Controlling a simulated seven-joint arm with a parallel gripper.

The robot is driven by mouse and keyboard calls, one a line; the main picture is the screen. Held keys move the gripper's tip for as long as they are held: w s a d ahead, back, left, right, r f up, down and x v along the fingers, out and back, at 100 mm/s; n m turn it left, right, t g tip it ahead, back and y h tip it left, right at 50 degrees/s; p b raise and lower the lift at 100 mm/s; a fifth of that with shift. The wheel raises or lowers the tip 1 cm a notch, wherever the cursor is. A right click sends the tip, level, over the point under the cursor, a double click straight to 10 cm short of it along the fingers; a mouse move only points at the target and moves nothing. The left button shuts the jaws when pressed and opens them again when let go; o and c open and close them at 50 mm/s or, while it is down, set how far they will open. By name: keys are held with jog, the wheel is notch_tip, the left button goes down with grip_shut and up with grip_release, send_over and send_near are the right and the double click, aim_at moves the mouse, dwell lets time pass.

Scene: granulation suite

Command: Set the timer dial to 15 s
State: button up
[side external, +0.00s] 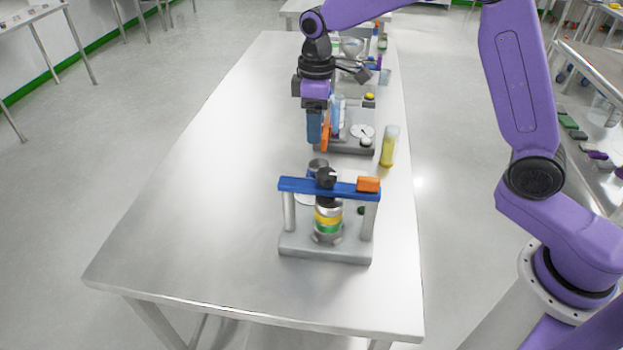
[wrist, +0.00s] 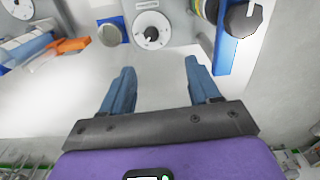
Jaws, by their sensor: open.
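A white round dial with a small black knob (wrist: 152,33) shows at the top middle of the wrist view, ahead of my fingertips. A white disc (side external: 304,199), seemingly the same dial, is partly hidden behind the press in the side view. Its markings are too small to read, so I cannot tell its setting. A second white dial (wrist: 18,7) is cut off at the top left; it seems to be the rear station's dial (side external: 362,131). My gripper (side external: 315,142) points down above the table; its blue fingers (wrist: 158,68) are apart, empty and clear of the dial.
The press with its blue crossbar (side external: 345,190) and black knob (wrist: 242,20) stands close by. An orange piece (wrist: 75,45) and a yellow vial (side external: 389,147) are nearby. The table's left side (side external: 200,180) is clear.

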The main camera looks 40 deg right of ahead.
jog(key=f, duration=0.6)
jog(key=w+f, duration=0.1)
jog(key=f, duration=0.5)
jog(key=w+f, duration=0.1)
jog(key=f, duration=0.5)
jog(key=shift+w+d, duration=0.1)
jog(key=shift+d, duration=0.2)
jog(key=shift+m, duration=0.3)
jog(key=c, duration=1)
